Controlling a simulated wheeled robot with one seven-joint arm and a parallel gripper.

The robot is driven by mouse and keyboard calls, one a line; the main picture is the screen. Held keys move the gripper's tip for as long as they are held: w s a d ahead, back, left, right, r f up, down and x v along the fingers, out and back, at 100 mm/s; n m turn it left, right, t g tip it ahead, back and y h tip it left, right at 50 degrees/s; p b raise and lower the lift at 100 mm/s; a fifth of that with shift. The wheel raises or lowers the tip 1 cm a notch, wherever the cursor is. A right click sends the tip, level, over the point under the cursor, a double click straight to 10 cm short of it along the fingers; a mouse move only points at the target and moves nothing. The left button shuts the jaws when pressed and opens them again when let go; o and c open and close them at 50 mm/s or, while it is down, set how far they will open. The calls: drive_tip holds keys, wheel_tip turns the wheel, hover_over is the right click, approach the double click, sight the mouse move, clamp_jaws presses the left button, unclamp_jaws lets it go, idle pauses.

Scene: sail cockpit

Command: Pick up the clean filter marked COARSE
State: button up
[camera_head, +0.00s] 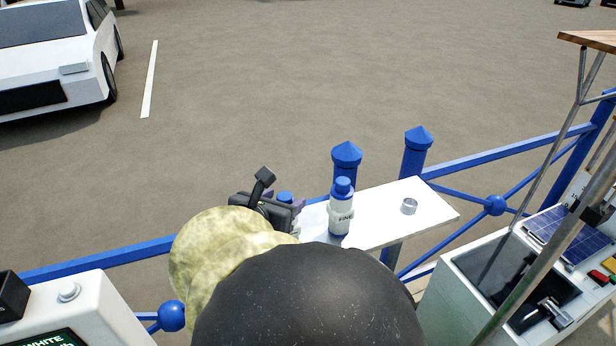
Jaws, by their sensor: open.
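My gripper (288,208) is at the left end of a small white shelf (385,213), seen from behind and partly covered by my own arm; its jaws are open. A blue-capped item (285,197) shows just beyond it, mostly hidden, with no label visible; whether it stands between the fingers I cannot tell. No COARSE marking is legible.
A metal ring (409,206) sits on the shelf's right part. Blue railing posts (414,153) rise behind the shelf. A white console (75,305) is at lower left; a unit with a dark basin (515,280) and solar panel (556,234) is at right. A white car (55,50) is parked beyond.

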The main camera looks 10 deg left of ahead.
drive_tip(key=shift+x, duration=0.85)
drive_tip(key=shift+s, duration=0.1)
clamp_jaws()
